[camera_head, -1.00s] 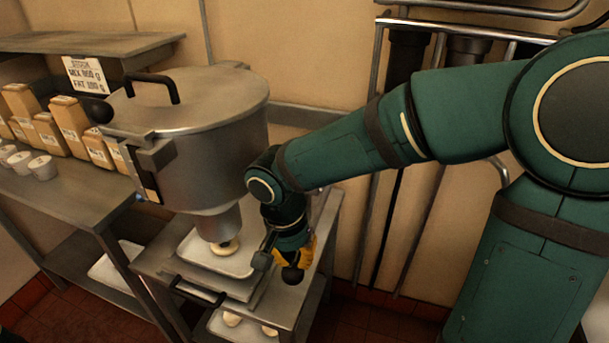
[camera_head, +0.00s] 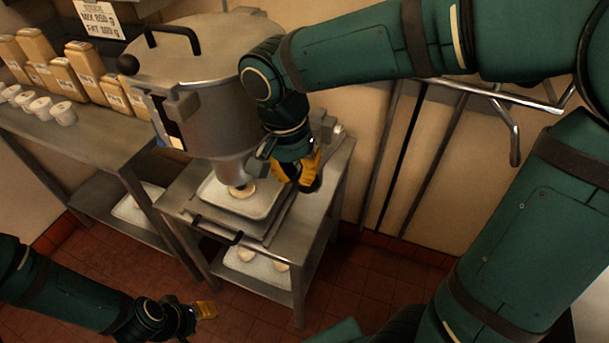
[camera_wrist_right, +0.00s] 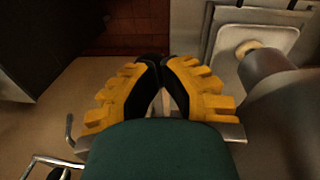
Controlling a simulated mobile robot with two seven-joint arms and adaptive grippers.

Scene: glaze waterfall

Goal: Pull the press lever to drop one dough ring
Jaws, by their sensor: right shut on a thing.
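The metal dough press (camera_head: 205,110), a lidded pot with a nozzle, stands over a small steel stand. A pale dough ring (camera_head: 243,190) shows at the nozzle above a white tray (camera_head: 265,207); whether it touches the nozzle is unclear. My right gripper (camera_head: 303,178), yellow-fingered, is right of the nozzle and shut on the dark lever knob. The lever itself is mostly hidden by the gripper and arm. In the right wrist view the fingertips (camera_wrist_right: 163,62) close together around something dark. My left gripper (camera_head: 205,309) is low at the left, away from the press; its opening is unclear.
A lower tray (camera_head: 258,270) with pale rings sits on the stand's bottom shelf. A side table (camera_head: 85,140) holds labelled cartons (camera_head: 75,72) and small white cups (camera_head: 63,113). Metal rails (camera_head: 400,150) line the wall at right. The tiled floor (camera_head: 110,260) before the stand is open.

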